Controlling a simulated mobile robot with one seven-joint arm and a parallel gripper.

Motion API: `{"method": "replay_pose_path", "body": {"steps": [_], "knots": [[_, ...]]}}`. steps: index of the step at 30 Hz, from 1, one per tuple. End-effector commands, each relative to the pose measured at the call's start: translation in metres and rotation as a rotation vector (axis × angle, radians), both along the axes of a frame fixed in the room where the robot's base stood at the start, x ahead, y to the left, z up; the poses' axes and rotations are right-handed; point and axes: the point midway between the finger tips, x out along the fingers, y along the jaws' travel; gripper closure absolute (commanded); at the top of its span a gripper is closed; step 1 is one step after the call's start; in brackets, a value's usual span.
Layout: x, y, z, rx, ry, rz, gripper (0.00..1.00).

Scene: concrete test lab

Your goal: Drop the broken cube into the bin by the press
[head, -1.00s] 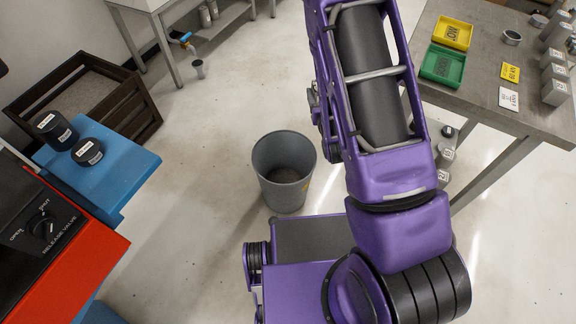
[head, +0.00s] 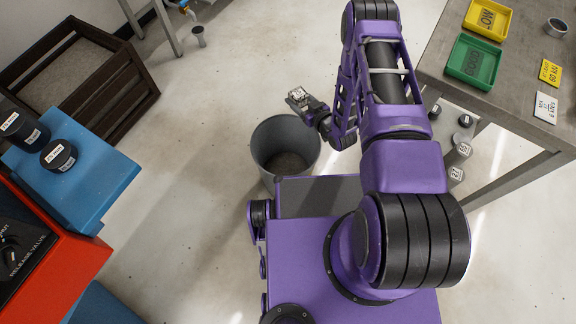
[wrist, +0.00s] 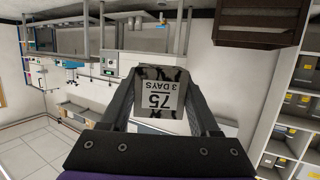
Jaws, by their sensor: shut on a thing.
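The broken cube (wrist: 160,93) is in the wrist view, a grey block with dark crack-like marks and a label reading "75 3 DAYS". My gripper (wrist: 158,103) is shut on it, one finger on each side. In the head view, my gripper (head: 304,101) holds the cube (head: 297,94) up in the air. There it appears over the far right rim of the grey round bin (head: 283,134). The bin stands on the floor just beyond my base and looks open at the top. Its height below the cube is hard to judge.
At left are a red press (head: 62,262) with a release valve dial and a blue ledge (head: 85,165) with black cylinders. A dark wooden crate (head: 125,105) stands behind. At right is a grey table (head: 510,95) with green and yellow trays. Floor around the bin is clear.

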Motion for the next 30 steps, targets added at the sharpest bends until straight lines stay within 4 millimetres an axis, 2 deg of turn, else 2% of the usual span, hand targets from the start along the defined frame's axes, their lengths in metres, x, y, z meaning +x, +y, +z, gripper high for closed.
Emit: {"method": "replay_pose_path", "body": {"steps": [1,3,6,9,20,30], "knots": [[-0.006,0.003,-0.026,0.001,0.003,0.033,1.00],[-0.013,0.010,-0.051,0.002,0.001,0.082,1.00],[-0.024,0.018,-0.080,0.001,0.001,0.134,1.00],[-0.032,0.023,-0.098,0.001,-0.001,0.169,1.00],[-0.039,0.027,-0.125,-0.001,-0.001,0.196,1.00],[-0.039,0.027,-0.164,-0.001,-0.001,0.196,1.00]]}}
